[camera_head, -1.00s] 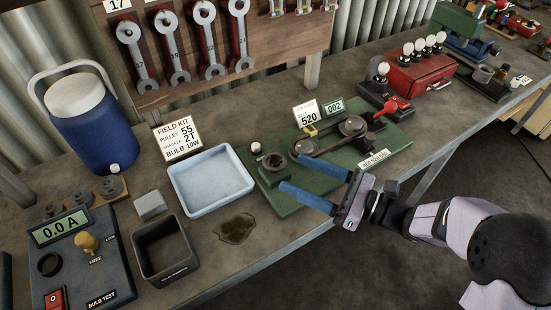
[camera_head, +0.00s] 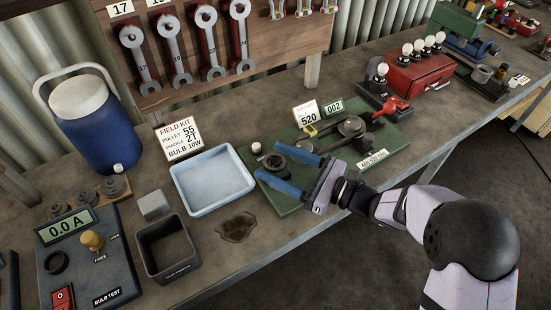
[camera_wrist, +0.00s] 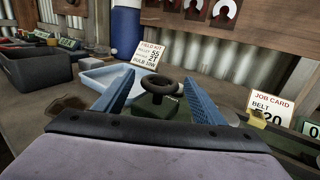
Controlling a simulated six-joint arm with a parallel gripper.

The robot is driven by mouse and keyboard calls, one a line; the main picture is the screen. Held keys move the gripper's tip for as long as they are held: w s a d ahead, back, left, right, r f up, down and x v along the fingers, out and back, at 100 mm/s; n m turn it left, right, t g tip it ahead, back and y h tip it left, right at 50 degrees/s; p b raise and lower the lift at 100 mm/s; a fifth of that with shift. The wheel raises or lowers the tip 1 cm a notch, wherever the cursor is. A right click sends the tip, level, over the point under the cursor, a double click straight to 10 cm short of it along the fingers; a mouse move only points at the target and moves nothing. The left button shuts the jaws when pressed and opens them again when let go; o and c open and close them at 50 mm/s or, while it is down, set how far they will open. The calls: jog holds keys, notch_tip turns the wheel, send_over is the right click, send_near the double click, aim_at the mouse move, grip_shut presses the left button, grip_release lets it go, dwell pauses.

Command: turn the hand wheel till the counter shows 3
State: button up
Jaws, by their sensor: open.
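The black hand wheel (camera_head: 275,163) sits on the near left end of the green baseplate (camera_head: 398,142). In the wrist view the wheel (camera_wrist: 160,86) shows on a green block between my two blue fingers. The counter (camera_head: 333,107) at the back of the baseplate reads 002. My gripper (camera_head: 266,160) is open, its fingers reaching over the wheel from the right, one on either side of it in the picture. I cannot tell whether a finger touches it. The fingers and wrist hide part of the baseplate.
A pulley (camera_head: 351,126) and a job card (camera_head: 306,112) showing 520 stand right of the wheel. A light blue tray (camera_head: 213,207) lies just left of the baseplate. A dark open box (camera_head: 166,250) stands nearer. A brown stain (camera_head: 236,228) marks the bench front.

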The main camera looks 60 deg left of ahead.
jog(key=shift+s+a, duration=0.15)
jog(key=shift+a, duration=0.15)
jog(key=shift+c, duration=0.5)
jog(key=c, duration=1)
jog(key=shift+o, duration=0.2)
jog(key=shift+f+g+b, duration=0.1)
jog(key=shift+g+b, duration=0.2)
jog(key=shift+n+g+h+b, duration=0.55)
jog(key=shift+n+g+h, duration=0.15)
jog(key=shift+n, duration=0.1)
jog(key=shift+n+g+h+b, duration=0.35)
jog(key=shift+n+g+h, duration=0.25)
jog(key=shift+g, duration=0.2)
